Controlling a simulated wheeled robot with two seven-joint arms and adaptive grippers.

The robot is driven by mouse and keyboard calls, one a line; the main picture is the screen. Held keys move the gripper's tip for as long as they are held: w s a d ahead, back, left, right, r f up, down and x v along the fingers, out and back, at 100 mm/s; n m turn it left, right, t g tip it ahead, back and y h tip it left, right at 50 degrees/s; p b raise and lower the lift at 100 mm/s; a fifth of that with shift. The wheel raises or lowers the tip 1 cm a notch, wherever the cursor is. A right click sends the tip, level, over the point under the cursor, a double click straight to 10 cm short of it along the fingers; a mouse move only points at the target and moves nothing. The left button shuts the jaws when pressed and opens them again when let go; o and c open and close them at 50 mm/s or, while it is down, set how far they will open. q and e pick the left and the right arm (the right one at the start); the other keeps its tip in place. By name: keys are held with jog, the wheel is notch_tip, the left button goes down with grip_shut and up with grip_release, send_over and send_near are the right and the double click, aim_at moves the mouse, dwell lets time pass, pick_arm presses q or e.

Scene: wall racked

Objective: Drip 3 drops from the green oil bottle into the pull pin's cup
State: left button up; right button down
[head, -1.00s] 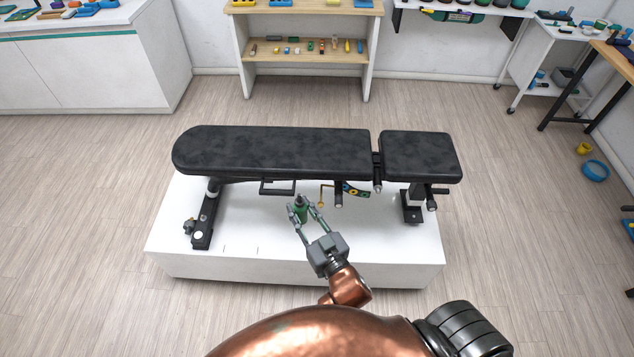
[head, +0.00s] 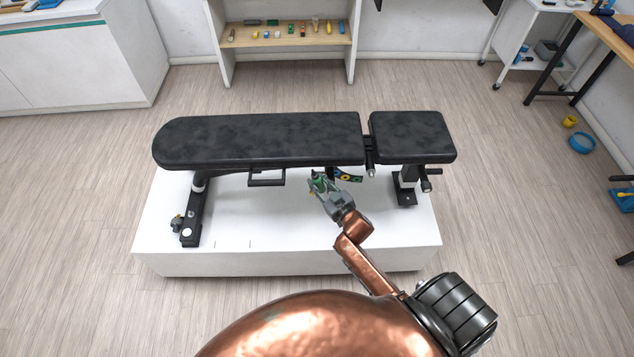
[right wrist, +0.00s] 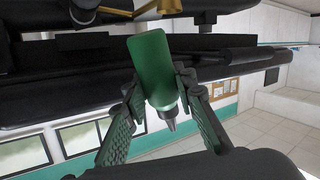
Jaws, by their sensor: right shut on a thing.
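The green oil bottle (head: 319,182) is in my right gripper (head: 323,188), in front of the bench's middle. In the right wrist view the bottle (right wrist: 152,68) is between both fingers (right wrist: 157,100), its grey nozzle pointing to the bottom of that picture. The gripper is shut on it. Brass-coloured parts (right wrist: 158,7), seemingly of the pull pin, show at the top edge of the wrist view, close to the bottle's base end. In the head view the gripper mostly hides the pin, and I cannot make out its cup. My left gripper is not in view.
The black padded bench (head: 260,140) stands on a white platform (head: 290,262) and overhangs the work spot. A dark strip with coloured rings (head: 345,175) is just right of the gripper. The platform's front is clear. A shelf (head: 285,38) stands behind.

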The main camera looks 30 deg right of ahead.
aim_at(325, 190)
jog(key=f, duration=0.1)
jog(key=s+d+f+n+g+p, duration=0.1)
jog(key=f+n+g+p, duration=0.1)
jog(key=f, duration=0.1)
jog(key=shift+s+d+h, duration=0.2)
jog(key=shift+h, duration=0.2)
jog(key=shift+s+d+f+n+g+p, duration=0.15)
jog(key=shift+f+n+g+p, duration=0.15)
jog(key=shift+g+p, duration=0.25)
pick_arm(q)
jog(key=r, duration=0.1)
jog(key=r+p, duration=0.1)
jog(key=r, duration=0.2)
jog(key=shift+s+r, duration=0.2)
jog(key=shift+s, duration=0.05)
pick_arm(e)
jog(key=shift+s+d+f+n+g+h, duration=0.1)
jog(key=shift+s+f+n+g+h, duration=0.05)
jog(key=shift+f+g+h, duration=0.2)
jog(key=shift+s+d+f+n+g+h, duration=0.1)
jog(key=shift+d+f+n+g, duration=0.1)
jog(key=shift+f, duration=0.3)
jog(key=shift+s+d+f+n+g+h, duration=0.1)
jog(key=shift+s+f+n+g+h, duration=0.05)
jog(key=shift+f+g+h, duration=0.2)
pick_arm(q)
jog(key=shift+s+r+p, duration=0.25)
jog(key=shift+p, duration=0.15)
